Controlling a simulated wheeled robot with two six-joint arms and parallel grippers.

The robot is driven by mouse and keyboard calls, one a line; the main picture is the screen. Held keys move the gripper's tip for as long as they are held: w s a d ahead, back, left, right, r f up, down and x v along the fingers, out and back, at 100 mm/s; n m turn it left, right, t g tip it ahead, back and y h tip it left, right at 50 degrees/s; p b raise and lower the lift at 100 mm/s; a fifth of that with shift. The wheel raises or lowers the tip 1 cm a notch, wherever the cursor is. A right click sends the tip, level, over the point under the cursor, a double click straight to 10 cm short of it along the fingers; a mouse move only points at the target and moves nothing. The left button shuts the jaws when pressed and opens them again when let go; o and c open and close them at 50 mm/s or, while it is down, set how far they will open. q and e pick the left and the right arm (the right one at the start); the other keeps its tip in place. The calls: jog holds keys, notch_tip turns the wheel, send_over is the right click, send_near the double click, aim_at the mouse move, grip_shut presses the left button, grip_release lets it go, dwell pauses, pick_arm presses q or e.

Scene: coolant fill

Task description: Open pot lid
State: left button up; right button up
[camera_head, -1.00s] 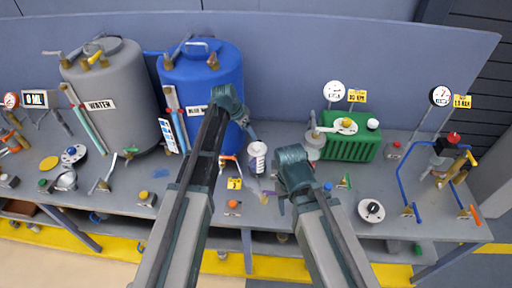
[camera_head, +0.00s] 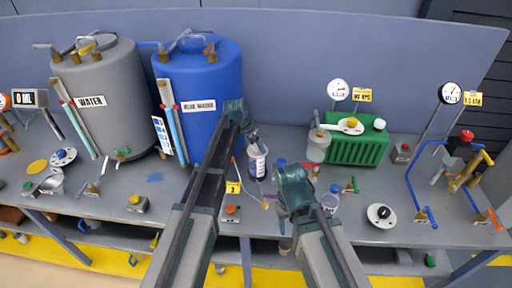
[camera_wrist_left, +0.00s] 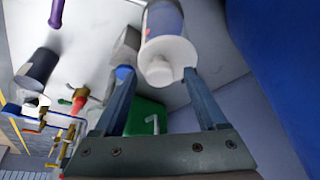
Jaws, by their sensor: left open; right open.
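A small pot (camera_head: 257,164) with a white top and dark label band stands upright on the bench, in front of the blue tank. I take it as the task's pot. My left gripper (camera_head: 254,138) is just above it, open. In the left wrist view the pot's white lid (camera_wrist_left: 167,60) with a raised knob lies between the open fingers (camera_wrist_left: 157,82), near their tips; I cannot tell whether they touch it. My right gripper (camera_head: 292,186) is above the bench, right of the pot; its fingertips are mostly hidden, and it holds nothing that I can see.
The blue tank (camera_head: 211,104) and grey tank (camera_head: 105,99) stand behind and left. A green ribbed box (camera_head: 356,149) stands right, with a clear jar (camera_head: 318,146) beside it. Small valves and a round dial (camera_head: 381,215) crowd the front. Blue pipework (camera_head: 413,180) rises far right.

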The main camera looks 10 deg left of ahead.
pick_arm(q)
grip_shut()
dwell(1.4)
